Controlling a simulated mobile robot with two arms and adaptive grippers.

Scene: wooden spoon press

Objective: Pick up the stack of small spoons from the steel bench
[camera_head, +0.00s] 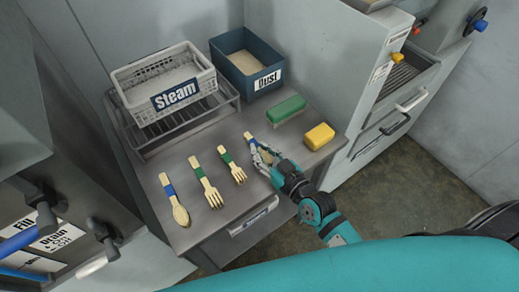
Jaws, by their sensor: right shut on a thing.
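The steel bench (245,205) holds wooden cutlery in banded stacks. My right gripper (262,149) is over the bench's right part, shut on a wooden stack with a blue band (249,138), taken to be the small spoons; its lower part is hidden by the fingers. I cannot tell whether the stack touches the bench. To its left lie a small fork stack with a green band (229,160), a larger fork stack with a green band (203,179) and a large spoon stack with a blue band (176,199). My left gripper is not in view.
A grey Steam crate (143,84) stands on a rack at the bench's back left. A blue Dust bin (244,64) is behind. A green block (286,110) and a yellow block (320,136) sit right. A grey machine (335,70) borders the right side.

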